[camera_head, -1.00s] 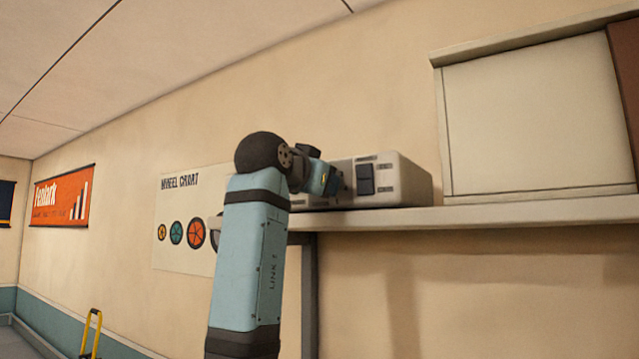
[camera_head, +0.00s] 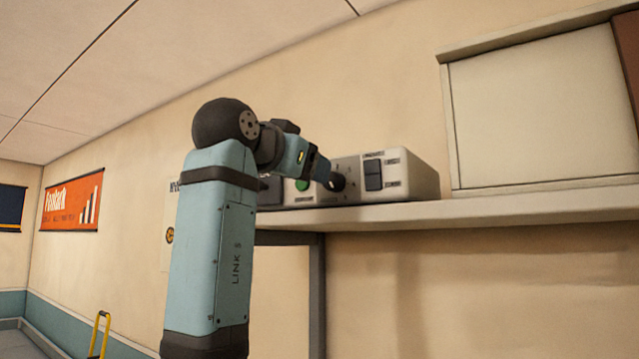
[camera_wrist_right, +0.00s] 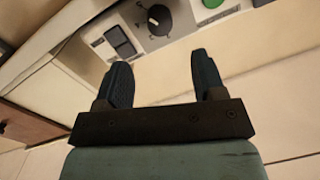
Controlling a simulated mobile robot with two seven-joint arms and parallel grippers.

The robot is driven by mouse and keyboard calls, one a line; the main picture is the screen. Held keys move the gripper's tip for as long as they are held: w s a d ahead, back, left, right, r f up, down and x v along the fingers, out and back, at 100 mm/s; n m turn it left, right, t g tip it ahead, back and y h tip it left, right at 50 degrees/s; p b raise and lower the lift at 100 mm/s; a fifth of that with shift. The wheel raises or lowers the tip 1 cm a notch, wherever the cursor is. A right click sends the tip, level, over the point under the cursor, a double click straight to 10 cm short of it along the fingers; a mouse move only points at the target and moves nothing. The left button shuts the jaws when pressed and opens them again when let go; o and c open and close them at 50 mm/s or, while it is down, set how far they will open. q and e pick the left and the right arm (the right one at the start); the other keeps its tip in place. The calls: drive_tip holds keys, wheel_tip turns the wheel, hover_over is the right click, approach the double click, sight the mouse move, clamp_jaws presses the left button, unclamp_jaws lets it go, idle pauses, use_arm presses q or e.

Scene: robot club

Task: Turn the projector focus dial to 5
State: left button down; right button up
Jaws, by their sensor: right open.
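The projector (camera_head: 412,172) is a pale box on a wall shelf. Its black round focus dial (camera_head: 338,182) sits on the grey front panel, partly behind my right gripper (camera_head: 322,170) in the head view. My left gripper is not in view.
A green button (camera_head: 302,185) is on one side of the dial and a dark rocker switch (camera_head: 373,175) on the other. The shelf (camera_head: 480,212) runs under the projector. A pale wall panel (camera_head: 545,115) is to the right. The shelf right of the projector is clear.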

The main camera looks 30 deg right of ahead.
drive_tip(key=v, duration=0.5)
drive_tip(key=shift+s+b, duration=0.1)
drive_tip(key=shift+b, duration=0.25)
